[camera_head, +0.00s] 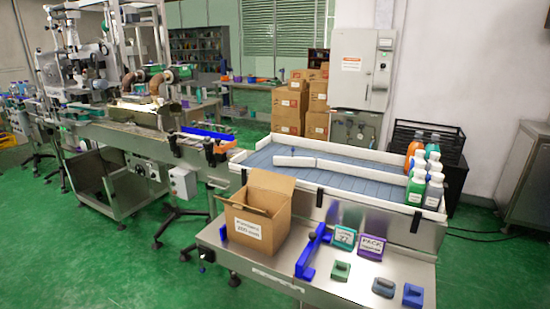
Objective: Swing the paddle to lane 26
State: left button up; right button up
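No part labelled as a paddle or as lane 26 can be read. A long white bar (325,165) lies across the blue slatted conveyor bed (262,160), splitting it lengthwise. A blue flat arm (208,134) sits where the narrow conveyor meets this bed. A blue upright lever-like piece (313,251) stands on the steel table in front. A teal sign (344,238) beside it bears a two-digit number too small to read surely. Neither of my grippers is in view.
Several capped bottles (416,190) stand at the bed's right end. An open cardboard box (258,215) sits on the steel table (270,266). A purple sign (371,247) and small green and blue blocks (383,287) lie to its right. Green floor is clear at the lower left.

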aim_at(277, 160)
jog(key=i+j+u, duration=0.15)
jog(key=i+j, duration=0.4)
jog(key=j, duration=0.2)
jog(key=i+j+u, duration=0.1)
jog(key=i+j, duration=0.45)
jog(key=j, duration=0.15)
